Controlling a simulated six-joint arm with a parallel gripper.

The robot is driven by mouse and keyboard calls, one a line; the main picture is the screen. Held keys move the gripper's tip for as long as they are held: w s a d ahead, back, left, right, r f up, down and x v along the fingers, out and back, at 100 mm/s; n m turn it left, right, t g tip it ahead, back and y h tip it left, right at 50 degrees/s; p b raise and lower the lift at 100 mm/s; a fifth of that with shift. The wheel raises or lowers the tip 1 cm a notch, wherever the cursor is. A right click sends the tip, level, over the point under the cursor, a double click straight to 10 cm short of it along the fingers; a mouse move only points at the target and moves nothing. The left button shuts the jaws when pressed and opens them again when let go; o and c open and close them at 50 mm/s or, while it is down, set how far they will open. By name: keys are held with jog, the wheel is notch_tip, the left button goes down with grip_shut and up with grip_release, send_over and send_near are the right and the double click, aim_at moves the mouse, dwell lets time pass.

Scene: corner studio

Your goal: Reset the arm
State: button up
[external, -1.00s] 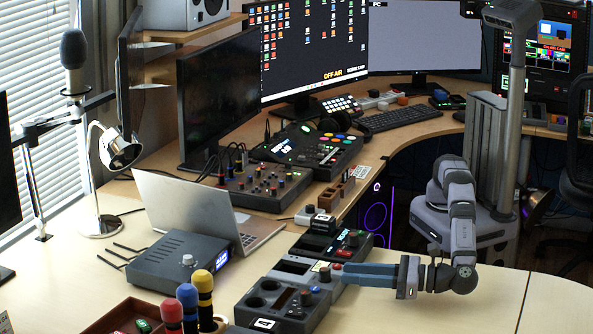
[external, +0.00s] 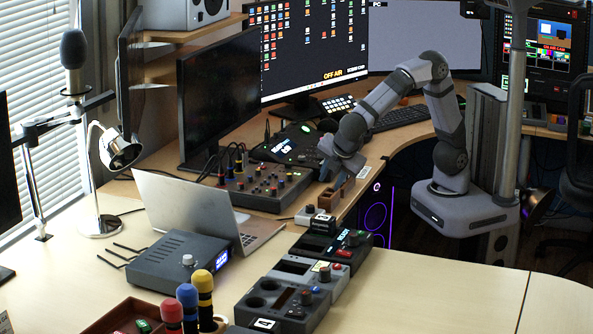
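My arm rises from its grey base at the right, bends at a high elbow and reaches left and down over the desk. My gripper (external: 330,172) hangs above or beside the wooden block holder (external: 342,191), just right of the grey mixer with coloured knobs. Its fingers are small and partly lost against the equipment behind, so I cannot tell whether they are open or shut. Nothing is clearly seen held in it. I cannot tell whether it touches the holder.
The button mixer (external: 265,183), the second console (external: 290,148), the keyboard (external: 400,117) and the black monitor (external: 222,105) stand near the arm. A row of grey control modules (external: 300,270) runs along the light desk. The desk's front right (external: 450,290) is clear.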

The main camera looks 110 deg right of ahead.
jog(key=s+a+f+m+y+b, duration=0.3)
jog(key=s+a+f+m+y, duration=0.1)
jog(key=s+f, duration=0.4)
jog(key=s+a+f+m+y+b, duration=0.35)
jog(key=s+f, duration=0.25)
jog(key=f, duration=0.3)
notch_tip(320, 180, up, 25)
jog(key=p, duration=2.6)
jog(key=shift+w+r+t, duration=0.2)
jog(key=shift+w+t, duration=0.2)
